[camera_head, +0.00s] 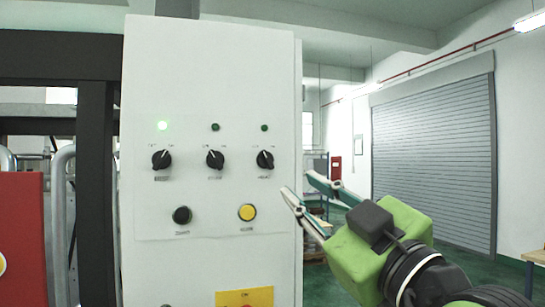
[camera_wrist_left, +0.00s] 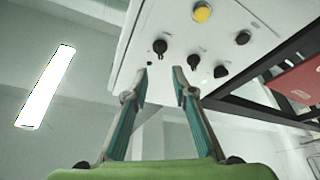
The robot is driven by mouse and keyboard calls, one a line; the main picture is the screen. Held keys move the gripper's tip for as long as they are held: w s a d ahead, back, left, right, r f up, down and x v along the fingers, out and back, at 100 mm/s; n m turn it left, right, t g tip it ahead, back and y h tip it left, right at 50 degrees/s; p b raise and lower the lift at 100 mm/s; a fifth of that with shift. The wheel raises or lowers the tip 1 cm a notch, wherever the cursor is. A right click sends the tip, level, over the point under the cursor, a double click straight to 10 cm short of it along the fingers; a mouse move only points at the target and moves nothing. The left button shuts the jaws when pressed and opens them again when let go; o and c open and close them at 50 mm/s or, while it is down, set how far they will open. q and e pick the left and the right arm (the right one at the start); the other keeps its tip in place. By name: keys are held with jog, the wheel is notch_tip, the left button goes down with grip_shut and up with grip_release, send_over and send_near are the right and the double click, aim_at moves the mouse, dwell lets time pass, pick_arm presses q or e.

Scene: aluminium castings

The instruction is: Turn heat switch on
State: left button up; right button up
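A white control panel (camera_head: 210,80) carries three black rotary knobs in a row. The right knob (camera_head: 265,159) has a label that looks like "HEAT", too small to read surely; its white mark points up-left and the lamp above it (camera_head: 264,128) is dark. The middle knob (camera_head: 215,159) looks the same. The left knob (camera_head: 162,159) points up-right under a lit green lamp (camera_head: 162,126). My left gripper (camera_head: 296,182) is open and empty, right of and below the right knob. In the left wrist view, that knob (camera_wrist_left: 160,46) appears just beyond the open fingertips (camera_wrist_left: 162,70), apart from them.
Below the knobs are a black button (camera_head: 182,215) and a yellow button (camera_head: 247,212), with a yellow plate (camera_head: 245,298) lower down. A dark frame (camera_head: 95,180) and red box (camera_head: 22,237) stand left of the panel. Open floor and a roller shutter (camera_head: 433,160) lie right.

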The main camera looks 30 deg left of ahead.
aim_at(269, 161)
pick_arm(q)
jog(key=p+x, duration=0.5)
jog(key=x, duration=0.6)
jog(key=shift+a+r+p, duration=0.1)
jog(key=shift+r+p, duration=0.05)
jog(key=shift+p, duration=0.25)
jog(key=shift+w+a, duration=0.1)
jog(key=shift+a, duration=0.1)
grip_shut()
